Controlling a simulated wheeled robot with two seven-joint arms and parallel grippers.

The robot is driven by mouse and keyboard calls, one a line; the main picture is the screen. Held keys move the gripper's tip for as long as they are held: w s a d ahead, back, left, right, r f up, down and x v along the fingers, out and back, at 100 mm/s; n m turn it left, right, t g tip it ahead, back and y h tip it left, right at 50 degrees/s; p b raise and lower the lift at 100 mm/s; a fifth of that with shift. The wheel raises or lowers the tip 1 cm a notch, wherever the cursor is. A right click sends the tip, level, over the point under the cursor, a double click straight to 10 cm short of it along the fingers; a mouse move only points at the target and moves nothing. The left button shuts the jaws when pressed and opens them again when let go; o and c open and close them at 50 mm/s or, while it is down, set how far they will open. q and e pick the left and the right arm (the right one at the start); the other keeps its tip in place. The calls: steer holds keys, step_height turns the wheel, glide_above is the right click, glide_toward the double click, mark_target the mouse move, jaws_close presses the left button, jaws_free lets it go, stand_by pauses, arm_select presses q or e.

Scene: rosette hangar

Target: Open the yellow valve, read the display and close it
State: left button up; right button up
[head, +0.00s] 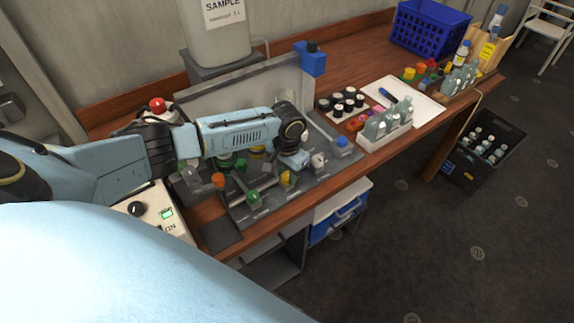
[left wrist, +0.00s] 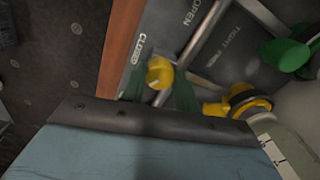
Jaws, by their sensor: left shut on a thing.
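The yellow valve (head: 285,178) is a small yellow knob on the grey valve board (head: 262,207). In the left wrist view the yellow knob (left wrist: 160,73) sits between the two dark green fingers of my left gripper (left wrist: 159,90). The gripper is shut on it, close to the printed word CLOSED; OPEN is printed further along the board. In the head view my left gripper (head: 289,170) reaches down over the board, and the wrist partly hides the knob. A white box with a black dial and a small lit green display (head: 166,213) stands at the left; its reading is too small to tell.
A green knob (head: 253,197) and an orange knob (head: 218,180) are close by on the board. A red button (head: 157,104) is behind my arm. A white bottle rack (head: 385,137) and a blue crate (head: 430,27) stand to the right on the wooden bench.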

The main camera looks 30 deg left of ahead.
mark_target(287, 175)
arm_select(q)
steer(key=m+p, duration=0.1)
steer(key=m, duration=0.2)
steer(key=shift+r, duration=0.15)
steer(key=m+p, duration=0.1)
steer(key=m, duration=0.1)
steer(key=shift+m, duration=0.3)
steer(key=m, duration=0.3)
steer(key=shift+p, duration=0.35)
steer(key=shift+m, duration=1.4)
steer(key=o, duration=1)
steer(key=shift+c, duration=0.2)
step_height(287, 175, up, 13)
steer(key=shift+p, duration=0.3)
